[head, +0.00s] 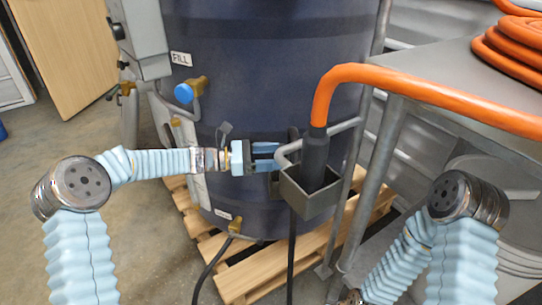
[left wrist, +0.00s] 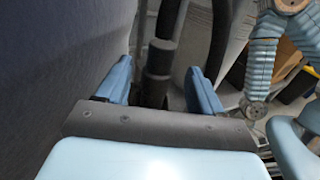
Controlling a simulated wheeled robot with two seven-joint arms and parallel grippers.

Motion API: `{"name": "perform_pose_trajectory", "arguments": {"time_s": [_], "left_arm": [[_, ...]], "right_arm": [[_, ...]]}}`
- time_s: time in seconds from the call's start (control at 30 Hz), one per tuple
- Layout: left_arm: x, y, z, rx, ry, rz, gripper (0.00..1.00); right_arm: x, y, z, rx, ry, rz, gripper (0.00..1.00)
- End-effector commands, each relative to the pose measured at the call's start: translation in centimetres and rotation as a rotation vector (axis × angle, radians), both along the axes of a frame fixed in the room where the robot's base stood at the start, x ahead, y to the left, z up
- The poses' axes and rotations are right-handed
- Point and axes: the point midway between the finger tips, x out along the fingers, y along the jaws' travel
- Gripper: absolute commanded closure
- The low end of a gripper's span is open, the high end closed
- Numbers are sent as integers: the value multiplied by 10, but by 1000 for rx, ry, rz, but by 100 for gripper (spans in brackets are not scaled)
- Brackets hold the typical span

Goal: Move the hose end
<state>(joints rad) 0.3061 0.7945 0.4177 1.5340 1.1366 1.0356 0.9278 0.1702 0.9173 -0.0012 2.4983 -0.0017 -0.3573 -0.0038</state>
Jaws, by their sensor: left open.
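The orange hose (head: 430,82) arches over from the right and ends in a black hose end (head: 315,155). The hose end points down into a grey open-topped box holder (head: 311,204) in front of the dark drum. My left gripper (head: 272,157) is open just left of the holder, its blue fingers reaching toward it. In the left wrist view, a black cylindrical piece with a collar (left wrist: 158,68) shows between and beyond the open fingers (left wrist: 158,88). I cannot tell whether it is the hose end. My right arm hangs at the lower right, its gripper out of frame.
A dark blue drum (head: 240,95) marked FILL stands on a wooden pallet (head: 262,272). It carries a blue-capped valve (head: 184,93). A grey table (head: 460,85) with coiled orange hose (head: 515,45) and metal legs stands at right. A thin black hose (head: 291,255) hangs below the holder.

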Motion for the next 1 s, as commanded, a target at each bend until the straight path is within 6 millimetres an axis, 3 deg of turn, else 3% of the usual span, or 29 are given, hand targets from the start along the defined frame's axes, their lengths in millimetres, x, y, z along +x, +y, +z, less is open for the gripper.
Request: {"name": "perform_pose_trajectory", "arguments": {"time_s": [0.27,0.37,0.7,1.0], "left_arm": [[4,9,2,1,-5,17,6],[3,25,3,3,-5,22,2],[-12,106,3,4,-3,21,1],[-20,137,3,1,-3,6,1]], "right_arm": [[0,0,1,0,0,0,65],[0,0,2,0,0,0,65],[0,-1,7,-1,-2,-1,65],[0,-1,8,-2,-1,-2,65]]}}
